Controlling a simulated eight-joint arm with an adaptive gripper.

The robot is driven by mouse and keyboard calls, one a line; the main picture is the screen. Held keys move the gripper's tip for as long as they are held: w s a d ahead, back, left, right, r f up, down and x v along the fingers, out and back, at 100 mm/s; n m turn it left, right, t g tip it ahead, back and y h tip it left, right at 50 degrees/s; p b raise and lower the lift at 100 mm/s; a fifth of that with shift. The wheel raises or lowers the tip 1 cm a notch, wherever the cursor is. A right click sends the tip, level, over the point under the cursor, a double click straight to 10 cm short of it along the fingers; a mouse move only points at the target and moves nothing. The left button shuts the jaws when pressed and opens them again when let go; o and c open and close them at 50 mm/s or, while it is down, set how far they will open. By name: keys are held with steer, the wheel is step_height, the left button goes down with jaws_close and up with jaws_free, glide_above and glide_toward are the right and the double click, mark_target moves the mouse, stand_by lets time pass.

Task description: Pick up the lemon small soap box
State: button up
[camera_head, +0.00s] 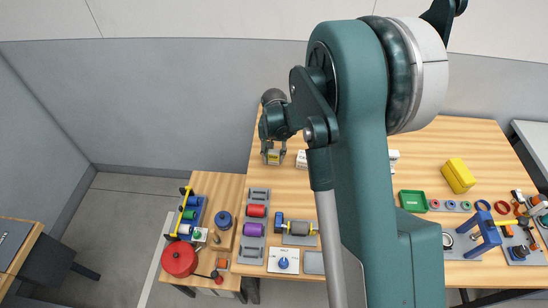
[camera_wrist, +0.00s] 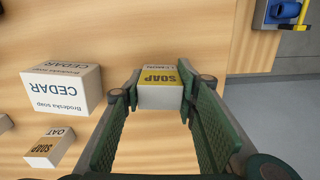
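A small white soap box with a yellow top (camera_wrist: 160,77) stands between the fingertips in the wrist view. My gripper (camera_wrist: 161,92) is open, with one finger on each side of the box and little room at either side. I see no clear grip on it. In the head view, my gripper (camera_head: 273,157) points down over the left back part of the table, with the yellow-topped box (camera_head: 273,156) between its fingers.
A larger white cedar soap box (camera_wrist: 62,90) and a small oat soap box (camera_wrist: 50,149) stand left in the wrist view. A yellow block (camera_head: 458,175) and green tray (camera_head: 413,201) lie at right in the head view. My arm hides the table's middle.

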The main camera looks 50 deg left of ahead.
mark_target(274, 151)
steer(key=shift+r, duration=0.1)
steer(key=shift+r, duration=4.95)
